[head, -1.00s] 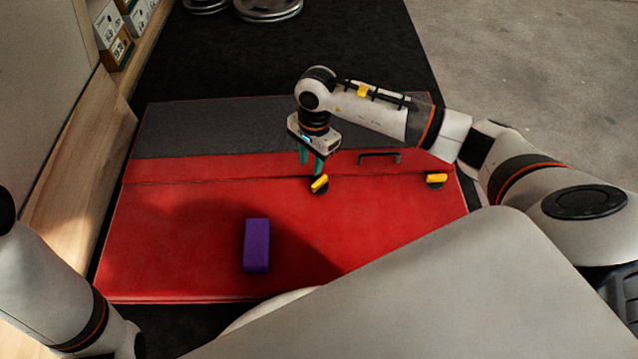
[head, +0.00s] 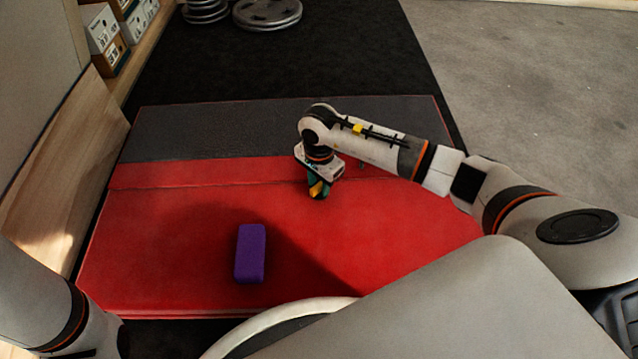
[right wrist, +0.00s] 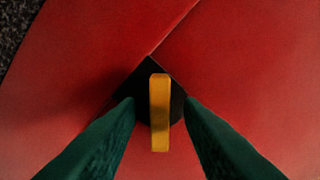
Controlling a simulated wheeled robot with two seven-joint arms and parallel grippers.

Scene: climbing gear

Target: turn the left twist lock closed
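The left twist lock shows in the head view as a yellow handle (head: 317,187) at the flap edge of the red mat (head: 180,240). In the right wrist view its yellow handle (right wrist: 160,115) stands upright in the picture on a dark base (right wrist: 145,95). My right gripper (head: 318,190) is down at this lock. Its green fingers (right wrist: 159,110) stand on both sides of the handle, with a gap on each side, so it is open. My left arm shows at the lower left of the head view, but its gripper is out of view.
A purple block (head: 250,253) lies on the front of the mat. Weight plates (head: 267,12) lie on the dark floor at the back. Boxes (head: 102,30) stand on a wooden shelf at the left. My right forearm covers the mat's right side, hiding the other lock.

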